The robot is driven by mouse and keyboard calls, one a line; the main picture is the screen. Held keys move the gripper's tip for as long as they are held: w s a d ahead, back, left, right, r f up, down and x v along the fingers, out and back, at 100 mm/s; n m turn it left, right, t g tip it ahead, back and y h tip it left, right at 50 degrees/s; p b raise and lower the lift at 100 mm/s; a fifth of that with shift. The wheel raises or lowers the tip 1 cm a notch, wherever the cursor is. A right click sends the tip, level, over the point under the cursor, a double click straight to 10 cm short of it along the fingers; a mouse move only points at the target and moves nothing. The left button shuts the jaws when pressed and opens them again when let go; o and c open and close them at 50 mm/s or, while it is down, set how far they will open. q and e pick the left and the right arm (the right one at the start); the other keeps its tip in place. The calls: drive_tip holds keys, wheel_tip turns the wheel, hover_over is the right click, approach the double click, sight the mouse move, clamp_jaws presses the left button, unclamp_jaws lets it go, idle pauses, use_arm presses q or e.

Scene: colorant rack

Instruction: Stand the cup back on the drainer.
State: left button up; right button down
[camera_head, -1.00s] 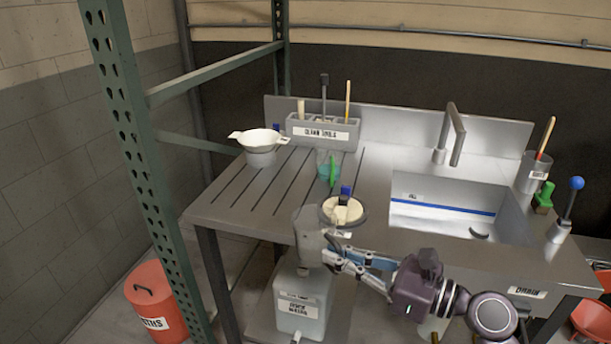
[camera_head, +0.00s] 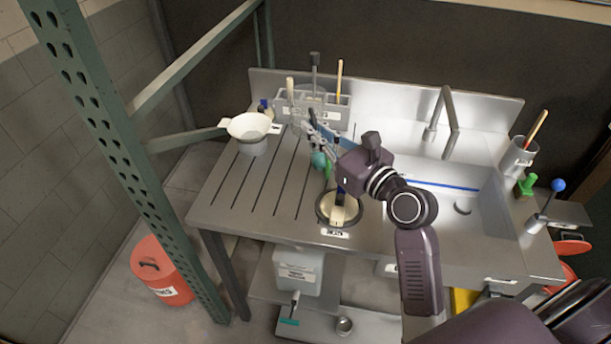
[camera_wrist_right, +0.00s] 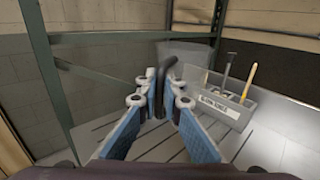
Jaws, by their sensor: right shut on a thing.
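The cup is grey and see-through with a dark curved handle. In the wrist view the cup (camera_wrist_right: 190,62) is just beyond my right gripper (camera_wrist_right: 161,100), whose fingers are closed around the handle (camera_wrist_right: 160,88). In the head view my right gripper (camera_head: 310,120) holds the cup (camera_head: 312,92) in front of the tool caddy, where its outline is hard to make out. It looks roughly upright; I cannot tell how high it is above the counter. The drainer (camera_head: 232,188) is the slotted left part of the steel counter. My left gripper is not in view.
A white funnel-like bowl (camera_head: 249,126) stands at the drainer's back left. The clean-tools caddy (camera_head: 338,110) is at the back. The sink (camera_head: 440,205) is to the right. The drainer's middle and front are clear.

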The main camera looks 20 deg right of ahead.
drive_tip(key=shift+s+f+b, duration=0.1)
drive_tip(key=shift+f+b, duration=3.5)
drive_tip(key=shift+f, duration=6.2)
drive_tip(key=shift+f, duration=0.1)
drive_tip(key=c, duration=2.1)
unclamp_jaws()
drive_tip(key=shift+r, duration=0.2)
drive_tip(key=b+v, duration=0.1)
drive_tip(key=v, duration=0.2)
drive_tip(key=b+v, duration=0.1)
drive_tip(key=v, duration=0.3)
drive_tip(key=b+v, duration=0.1)
drive_tip(key=v, duration=0.2)
drive_tip(key=shift+s+d+f, duration=0.1)
drive_tip(key=shift+s+f, duration=0.2)
drive_tip(key=shift+s, duration=0.05)
drive_tip(key=shift+s+d+r, duration=0.15)
drive_tip(key=shift+s+r, duration=0.05)
drive_tip(key=shift+s, duration=0.45)
